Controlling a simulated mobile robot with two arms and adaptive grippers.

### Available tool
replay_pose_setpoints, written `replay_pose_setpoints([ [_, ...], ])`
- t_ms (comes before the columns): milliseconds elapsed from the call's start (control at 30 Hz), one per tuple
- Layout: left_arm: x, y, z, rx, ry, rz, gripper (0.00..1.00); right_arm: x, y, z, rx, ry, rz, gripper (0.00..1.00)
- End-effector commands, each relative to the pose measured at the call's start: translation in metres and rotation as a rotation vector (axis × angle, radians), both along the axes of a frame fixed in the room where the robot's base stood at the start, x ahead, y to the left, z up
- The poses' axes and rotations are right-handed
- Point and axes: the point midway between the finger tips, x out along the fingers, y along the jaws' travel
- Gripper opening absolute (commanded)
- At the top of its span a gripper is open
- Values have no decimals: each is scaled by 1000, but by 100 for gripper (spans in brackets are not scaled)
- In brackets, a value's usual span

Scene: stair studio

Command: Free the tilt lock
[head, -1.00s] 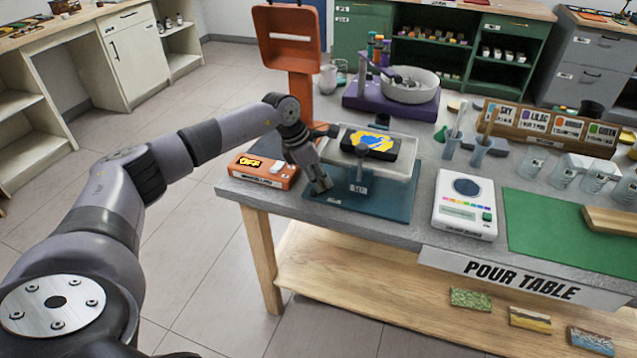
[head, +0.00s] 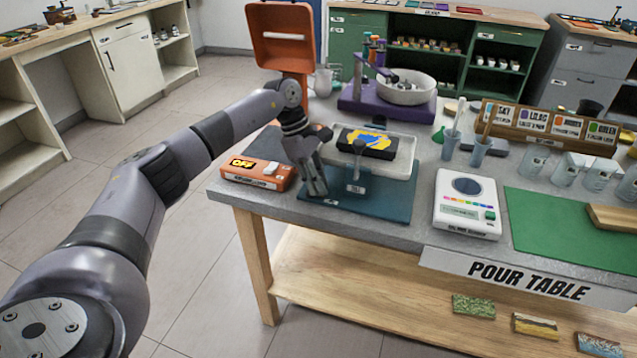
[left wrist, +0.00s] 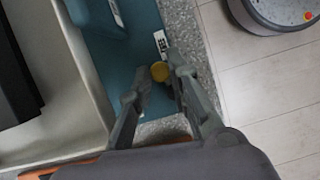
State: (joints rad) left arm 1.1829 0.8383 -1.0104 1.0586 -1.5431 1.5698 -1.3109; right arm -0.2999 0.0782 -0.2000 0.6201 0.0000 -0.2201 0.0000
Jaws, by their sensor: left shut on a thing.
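The tilt stand has a teal base (head: 385,203) and a pale tray (head: 402,170) above it. A black panel with yellow and blue paint (head: 367,142) lies in the tray. My left gripper (head: 319,192) points down at the base's left front part. In the left wrist view, my left gripper's fingers (left wrist: 158,69) are shut on a small yellow knob (left wrist: 160,72) beside a white label (left wrist: 161,43). The knob is hidden in the head view. My right gripper is not in view.
An orange box reading OFF (head: 257,172) sits left of the stand, with an orange upright (head: 292,72) behind. A white scale (head: 467,204) and a green mat (head: 570,232) lie to the right. A purple stand with a bowl (head: 390,105) is behind.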

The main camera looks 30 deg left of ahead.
Motion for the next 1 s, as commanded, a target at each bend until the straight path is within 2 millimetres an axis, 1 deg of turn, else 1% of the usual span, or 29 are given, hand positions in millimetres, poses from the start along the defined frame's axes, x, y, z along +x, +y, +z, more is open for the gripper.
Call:
replay_pose_setpoints([
  [500, -1, 0, -1, 2, 1, -22, 0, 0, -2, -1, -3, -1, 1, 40],
  [533, -1, 0, -1, 2, 1, -22, 18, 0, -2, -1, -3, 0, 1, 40],
  [833, -1, 0, -1, 2, 1, -21, 38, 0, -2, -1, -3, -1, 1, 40],
  [1000, 0, 0, 0, 1, 0, -21, 38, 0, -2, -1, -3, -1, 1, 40],
])
